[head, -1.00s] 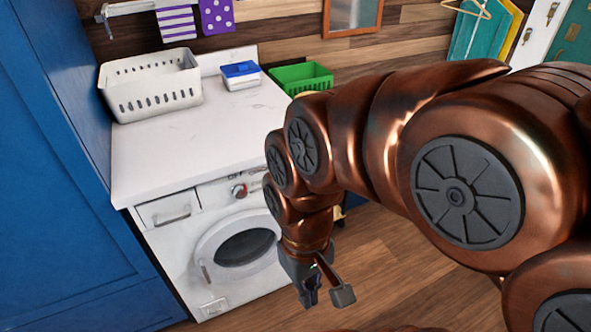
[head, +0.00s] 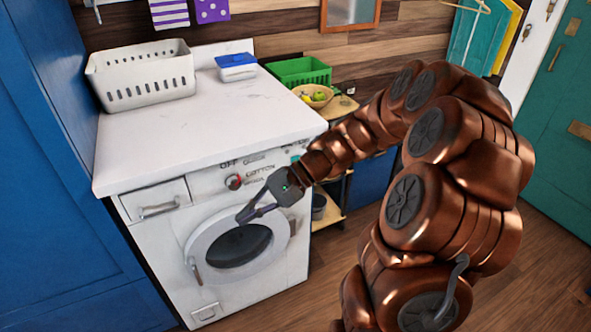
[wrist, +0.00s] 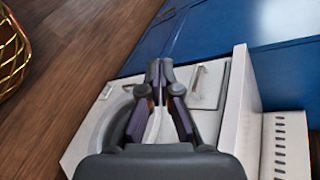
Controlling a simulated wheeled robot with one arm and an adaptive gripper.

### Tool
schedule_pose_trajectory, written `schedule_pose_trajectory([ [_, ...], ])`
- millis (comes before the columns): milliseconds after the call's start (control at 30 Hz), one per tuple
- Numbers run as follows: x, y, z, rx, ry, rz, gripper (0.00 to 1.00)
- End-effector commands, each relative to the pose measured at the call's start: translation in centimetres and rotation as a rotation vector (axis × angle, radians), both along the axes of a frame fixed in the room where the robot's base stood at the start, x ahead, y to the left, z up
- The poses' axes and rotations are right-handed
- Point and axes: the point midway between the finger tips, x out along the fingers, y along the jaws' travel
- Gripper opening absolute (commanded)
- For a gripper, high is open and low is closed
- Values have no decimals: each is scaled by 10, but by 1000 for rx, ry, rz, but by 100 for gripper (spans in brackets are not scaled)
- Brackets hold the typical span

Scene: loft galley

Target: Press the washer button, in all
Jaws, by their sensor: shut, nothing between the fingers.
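The white washer (head: 165,240) stands under a white countertop, with a round dark door, a drawer at its upper left and a control panel. On the panel is a red-and-silver knob (head: 233,182) with printed labels around it, OFF and COTTON among them. I cannot clearly make out a separate button. My gripper (head: 241,218) is shut and empty, pointing left in front of the upper part of the door, below and right of the knob. My wrist hides part of the panel's right side. In the wrist view the closed fingertips (wrist: 158,68) show in front of the washer (wrist: 88,130).
On the countertop (head: 200,115) are a white basket (head: 145,85) and a blue-lidded box (head: 237,68). To the right are a green crate (head: 300,71), a fruit bowl (head: 313,96) and shelves. A blue cabinet (head: 50,180) flanks the left. A gold wire basket (wrist: 12,50) shows on the wrist view's left.

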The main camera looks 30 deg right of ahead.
Motion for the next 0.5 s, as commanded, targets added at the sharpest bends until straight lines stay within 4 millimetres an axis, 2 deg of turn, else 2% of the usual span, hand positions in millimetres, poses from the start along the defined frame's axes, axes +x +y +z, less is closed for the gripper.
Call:
schedule_pose_trajectory([
  [33,14,-17,-12,46,-2,-63,0],
  [100,31,-39,-22,108,-6,-144,0],
  [167,44,-60,-29,159,-14,-216,0],
  [300,70,-119,-52,268,-32,-392,0],
  [500,86,-199,-86,387,-59,-615,0],
])
